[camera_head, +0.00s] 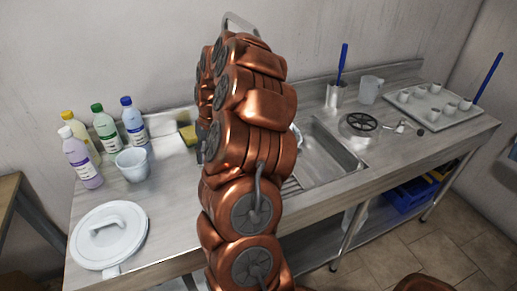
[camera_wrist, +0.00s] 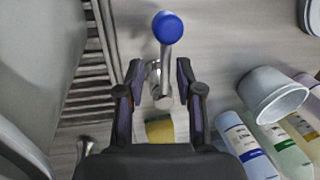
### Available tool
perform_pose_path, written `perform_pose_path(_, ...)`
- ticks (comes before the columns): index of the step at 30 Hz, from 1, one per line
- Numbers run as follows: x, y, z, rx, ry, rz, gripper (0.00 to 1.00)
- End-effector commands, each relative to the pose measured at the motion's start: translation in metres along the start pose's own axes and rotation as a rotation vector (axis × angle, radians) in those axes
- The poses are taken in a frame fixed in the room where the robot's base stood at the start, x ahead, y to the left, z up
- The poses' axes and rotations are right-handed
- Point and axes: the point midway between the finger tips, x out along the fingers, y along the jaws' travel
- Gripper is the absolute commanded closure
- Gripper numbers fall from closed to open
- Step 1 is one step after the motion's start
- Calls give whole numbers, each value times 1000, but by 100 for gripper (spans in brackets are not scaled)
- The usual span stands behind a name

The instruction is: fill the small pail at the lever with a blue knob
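A small white pail (camera_head: 132,163) stands on the steel counter left of my arm, in front of several bottles. It also shows at the right in the wrist view (camera_wrist: 275,95). A metal lever with a round blue knob (camera_wrist: 168,27) shows in the wrist view, its stem running down between my fingers. My gripper (camera_wrist: 158,80) is open, with one finger on each side of the stem; I cannot tell whether either touches it. The pail is to the right of my gripper in that view, apart from it. In the head view my arm hides the gripper and the lever.
Capped bottles (camera_head: 104,127) stand behind the pail, and a large white lidded drum (camera_head: 110,235) in front. A yellow sponge (camera_head: 188,134) lies near my arm. Right of my arm are the sink (camera_head: 325,155), a jug (camera_head: 370,89) and a tray of cups (camera_head: 434,122).

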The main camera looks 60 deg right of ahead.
Motion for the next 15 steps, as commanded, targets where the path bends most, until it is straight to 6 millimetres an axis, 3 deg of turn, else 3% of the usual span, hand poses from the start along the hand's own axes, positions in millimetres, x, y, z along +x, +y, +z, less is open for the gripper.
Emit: perform_pose_path(15, 0, 0, -1, 0, 2, -3, 58)
